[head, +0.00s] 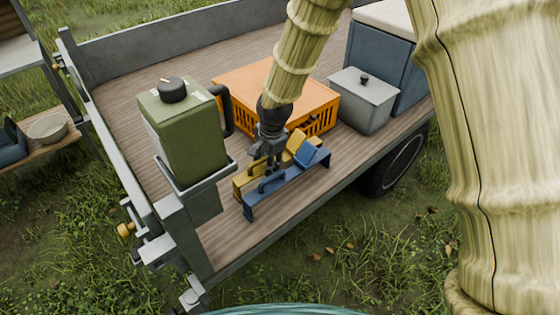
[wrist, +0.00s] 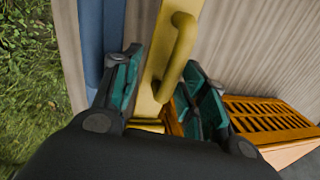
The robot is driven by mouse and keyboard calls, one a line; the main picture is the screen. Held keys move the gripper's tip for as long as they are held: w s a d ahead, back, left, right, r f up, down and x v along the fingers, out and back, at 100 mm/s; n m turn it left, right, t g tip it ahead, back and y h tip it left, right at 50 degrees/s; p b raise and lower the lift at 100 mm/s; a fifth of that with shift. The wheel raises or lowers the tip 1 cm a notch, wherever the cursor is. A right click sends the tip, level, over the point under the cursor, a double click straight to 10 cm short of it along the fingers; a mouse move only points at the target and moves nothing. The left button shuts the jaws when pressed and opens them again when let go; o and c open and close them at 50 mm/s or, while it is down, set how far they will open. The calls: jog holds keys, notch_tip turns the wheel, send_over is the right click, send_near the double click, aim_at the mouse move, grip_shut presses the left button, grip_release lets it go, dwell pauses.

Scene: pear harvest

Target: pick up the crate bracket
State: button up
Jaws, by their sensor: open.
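A yellow bracket (head: 299,146) with a raised handle lies on the truck bed, just behind a blue bracket (head: 287,189) at the bed's near edge. I cannot tell by looks which one is the crate bracket. My gripper (head: 267,172) is over the pair and hides part of them. In the wrist view, my gripper (wrist: 166,82) is open, its teal-padded fingers on either side of the yellow bracket (wrist: 157,82). The yellow handle (wrist: 180,52) rises towards the right finger; I cannot tell whether they touch. The blue bracket (wrist: 93,45) lies left of the left finger.
An orange crate (head: 275,80) stands behind my gripper on the bed (head: 130,72). A green jerrycan (head: 185,130) is close on the left, a grey lidded box (head: 363,100) to the right. The bed's near edge drops to grass.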

jog(key=shift+w+a+f, duration=0.15)
jog(key=shift+w+f, duration=0.05)
jog(key=shift+f, duration=0.85)
jog(key=shift+w+a+f, duration=0.15)
jog(key=shift+f, duration=0.85)
jog(key=c, duration=0.8)
jog(key=shift+r, duration=0.1)
